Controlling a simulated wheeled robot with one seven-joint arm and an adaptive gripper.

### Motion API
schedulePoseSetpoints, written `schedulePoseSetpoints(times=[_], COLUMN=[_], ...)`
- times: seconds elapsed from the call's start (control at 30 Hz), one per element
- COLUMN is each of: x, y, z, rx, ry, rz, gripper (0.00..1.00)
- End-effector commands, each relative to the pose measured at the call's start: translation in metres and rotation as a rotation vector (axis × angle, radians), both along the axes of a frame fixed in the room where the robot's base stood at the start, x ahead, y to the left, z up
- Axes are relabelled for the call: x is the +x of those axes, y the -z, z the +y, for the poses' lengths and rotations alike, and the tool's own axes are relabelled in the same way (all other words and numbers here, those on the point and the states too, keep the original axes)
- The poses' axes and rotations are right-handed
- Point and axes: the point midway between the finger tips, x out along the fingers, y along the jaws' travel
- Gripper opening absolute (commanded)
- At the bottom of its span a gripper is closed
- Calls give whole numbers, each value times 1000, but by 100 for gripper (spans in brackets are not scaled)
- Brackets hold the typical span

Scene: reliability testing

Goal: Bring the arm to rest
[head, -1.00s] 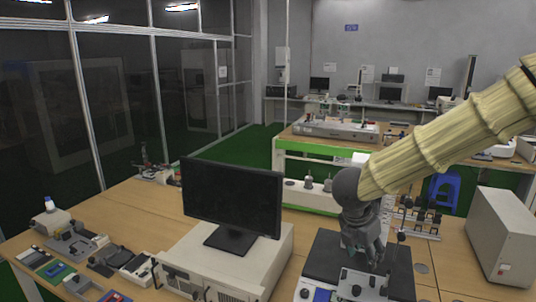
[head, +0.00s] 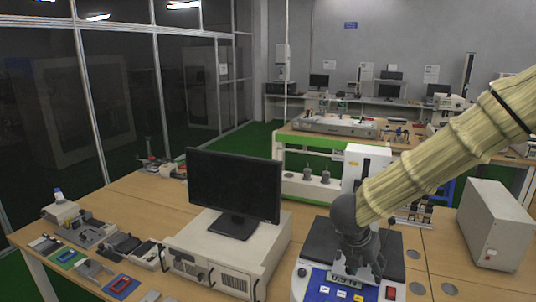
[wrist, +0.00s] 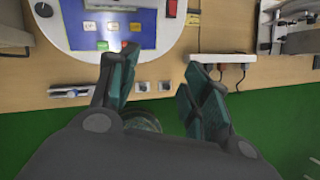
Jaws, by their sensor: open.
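My arm, in a ribbed pale-yellow sleeve, reaches in from the right of the head view. It ends in my dark grey-green gripper (head: 357,274), pointing down in front of the tester with a blue panel (head: 318,284). In the wrist view my gripper (wrist: 162,76) is open, its two fingers apart with nothing between them. The blue panel (wrist: 85,32) with coloured buttons shows beyond the left finger. In the head view the gripper hides part of the tester; whether they touch cannot be told.
A black monitor (head: 234,186) stands on a beige computer case (head: 215,262) to the left. A grey box (head: 497,225) stands at the right. Small devices (head: 92,235) line the table's left end. A power strip (wrist: 222,58) lies near the table edge, with green floor (wrist: 55,130) beyond.

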Motion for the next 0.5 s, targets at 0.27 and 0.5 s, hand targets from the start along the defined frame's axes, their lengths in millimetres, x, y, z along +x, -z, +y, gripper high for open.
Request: schedulePoseSetpoints(times=[0.27, 0.5], x=[-8, -34], y=[63, 152], z=[-13, -20], rx=[-161, -364], ry=[-372, -963], rz=[135, 363], gripper=[48, 48])
